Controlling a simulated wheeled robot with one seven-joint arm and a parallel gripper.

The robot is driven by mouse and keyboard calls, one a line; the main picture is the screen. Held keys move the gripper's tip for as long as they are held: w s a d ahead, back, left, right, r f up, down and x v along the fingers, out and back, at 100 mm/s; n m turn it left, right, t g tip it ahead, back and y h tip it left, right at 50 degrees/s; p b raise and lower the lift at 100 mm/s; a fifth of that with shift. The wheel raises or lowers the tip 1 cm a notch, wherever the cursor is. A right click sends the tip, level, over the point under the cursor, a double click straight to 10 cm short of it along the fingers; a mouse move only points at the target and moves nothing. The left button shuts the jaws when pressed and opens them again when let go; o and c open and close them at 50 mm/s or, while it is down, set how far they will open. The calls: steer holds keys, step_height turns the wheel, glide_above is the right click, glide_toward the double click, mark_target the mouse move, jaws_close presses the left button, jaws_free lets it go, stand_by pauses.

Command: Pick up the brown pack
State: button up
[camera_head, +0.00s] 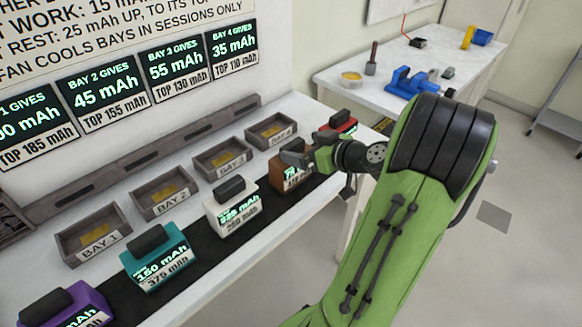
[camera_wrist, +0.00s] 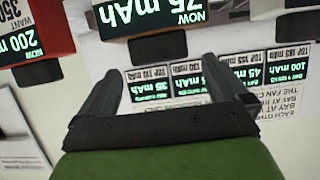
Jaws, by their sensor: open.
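The brown pack (camera_head: 277,177) stands on the dark strip of the bench in the head view, partly hidden by my gripper (camera_head: 298,157). In the wrist view, the pack with a lit 75 mAh screen (camera_wrist: 150,14) is at the top, cut off by the frame edge. Its dark handle (camera_wrist: 152,46) faces my gripper (camera_wrist: 160,72). The two fingers are apart and nothing is held between them. The handle shows just beyond the fingertips, roughly midway between them. I cannot tell the exact gap.
A red pack (camera_head: 340,122) stands close behind the brown one, also in the wrist view (camera_wrist: 28,35). A white pack (camera_head: 232,210), a teal pack (camera_head: 158,262) and a purple pack (camera_head: 65,305) stand along the strip. Open bay trays, such as BAY 2 (camera_head: 163,210), line the wall side.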

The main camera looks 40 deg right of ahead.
mark_target(294, 145)
steer(key=x, duration=0.5)
steer(key=shift+w, duration=0.15)
steer(key=c, duration=1.8)
